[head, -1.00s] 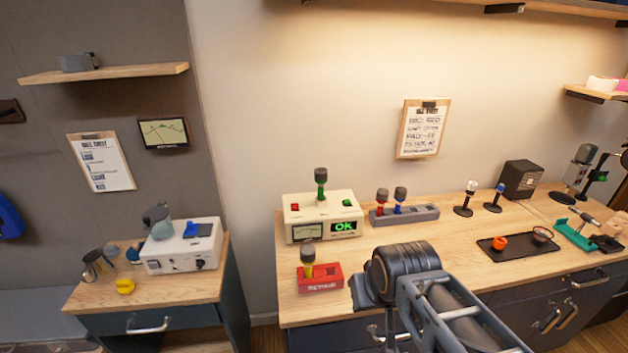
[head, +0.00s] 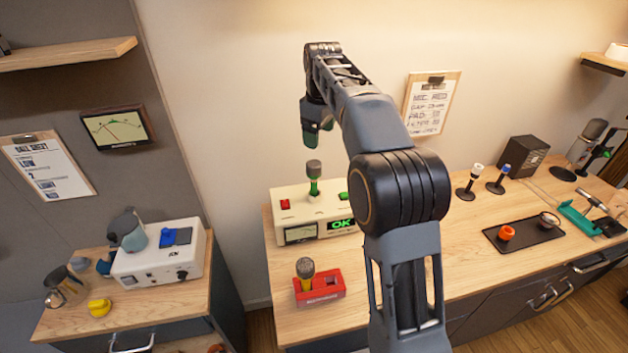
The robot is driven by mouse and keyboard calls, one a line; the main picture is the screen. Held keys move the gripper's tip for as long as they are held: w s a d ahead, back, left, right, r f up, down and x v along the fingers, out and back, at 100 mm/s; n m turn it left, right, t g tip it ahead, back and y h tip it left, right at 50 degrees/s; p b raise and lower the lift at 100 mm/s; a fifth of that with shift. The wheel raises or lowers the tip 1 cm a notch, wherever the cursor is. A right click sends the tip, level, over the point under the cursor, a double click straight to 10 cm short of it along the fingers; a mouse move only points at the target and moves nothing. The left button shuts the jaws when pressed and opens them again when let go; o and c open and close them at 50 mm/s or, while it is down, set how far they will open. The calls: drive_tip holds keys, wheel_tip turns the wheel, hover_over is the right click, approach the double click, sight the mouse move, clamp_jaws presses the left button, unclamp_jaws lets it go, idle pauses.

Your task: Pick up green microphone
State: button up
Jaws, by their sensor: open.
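The green microphone (head: 315,179) stands upright on top of the cream tester box (head: 291,232), its grey head up. The box has a red and a green button and a lit "OK" display. My gripper (head: 312,136) hangs above the microphone, pointing down and apart from it. It is open and seems empty, though its fingers are small in this view.
A yellow microphone (head: 305,271) stands in the red holder (head: 330,289) at the counter's front. My arm hides the grey rack. Two small microphones (head: 502,177), a black tray (head: 525,241) and a dark speaker box (head: 523,156) stand to the right.

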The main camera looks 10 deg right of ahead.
sight(314, 172)
drive_tip(key=w+f+n, duration=0.1)
drive_tip(key=w+f, duration=0.1)
drive_tip(key=f, duration=0.2)
drive_tip(key=w+f+n+g+b, duration=0.1)
drive_tip(key=w+f, duration=0.1)
drive_tip(key=f, duration=0.2)
drive_tip(key=w+f+n+b, duration=0.1)
drive_tip(key=w+f+n, duration=0.1)
drive_tip(key=f, duration=0.2)
drive_tip(key=shift+w+f, duration=0.2)
drive_tip(key=shift+w, duration=0.1)
drive_tip(key=shift+s+f, duration=0.2)
drive_tip(key=shift+f, duration=2.5)
drive_tip(key=shift+c, duration=0.4)
drive_tip(key=c, duration=1)
drive_tip(key=shift+c, duration=0.9)
drive_tip(key=shift+r, duration=0.15)
